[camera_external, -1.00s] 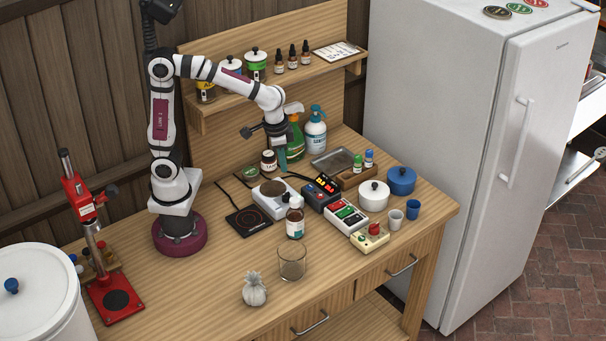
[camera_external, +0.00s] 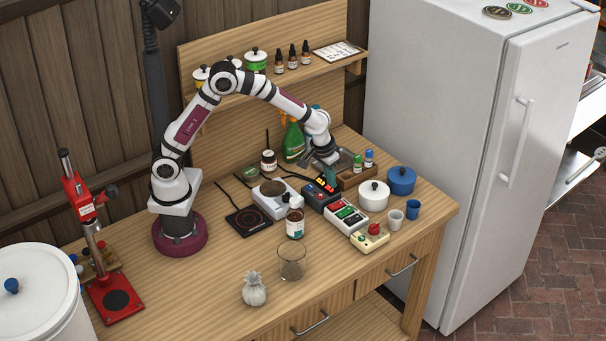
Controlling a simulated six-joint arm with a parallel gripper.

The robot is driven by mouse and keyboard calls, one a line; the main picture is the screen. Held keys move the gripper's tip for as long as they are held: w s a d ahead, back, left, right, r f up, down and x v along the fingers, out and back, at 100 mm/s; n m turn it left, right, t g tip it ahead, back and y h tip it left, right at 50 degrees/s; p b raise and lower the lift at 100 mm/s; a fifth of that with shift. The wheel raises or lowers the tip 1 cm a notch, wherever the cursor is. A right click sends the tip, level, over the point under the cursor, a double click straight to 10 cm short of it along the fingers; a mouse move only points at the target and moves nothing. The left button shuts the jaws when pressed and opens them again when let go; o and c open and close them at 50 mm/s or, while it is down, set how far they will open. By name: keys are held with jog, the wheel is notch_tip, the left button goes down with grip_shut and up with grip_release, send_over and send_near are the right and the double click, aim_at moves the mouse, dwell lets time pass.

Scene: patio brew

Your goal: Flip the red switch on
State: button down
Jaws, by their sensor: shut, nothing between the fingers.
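A white switch box (camera_external: 360,222) lies on the bench right of centre. A red switch (camera_external: 336,206) is at its far end, with a green switch (camera_external: 347,213) beside it. Whether the red switch is on or off is too small to tell. My gripper (camera_external: 331,181) points down, shut and empty, over the far side of a dark control box with a red display (camera_external: 320,197). It is behind the switch box and appears apart from the red switch. I cannot tell whether its tips touch the dark box.
A cream box with a red knob (camera_external: 374,230) stands in front of the switch box. A white pot (camera_external: 374,195) and a blue pot (camera_external: 401,181) stand to the right. A brown bottle (camera_external: 295,222) and a scale (camera_external: 271,195) are to the left. A wooden rack (camera_external: 355,178) is close behind.

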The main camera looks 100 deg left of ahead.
aim_at(331, 206)
jog(key=x, duration=0.6)
jog(key=shift+s+d+f, duration=0.25)
jog(key=shift+f, duration=0.7)
jog(key=shift+s+d+f, duration=0.15)
jog(key=shift+f, duration=0.2)
jog(key=shift+r, duration=0.1)
jog(key=shift+r, duration=0.7)
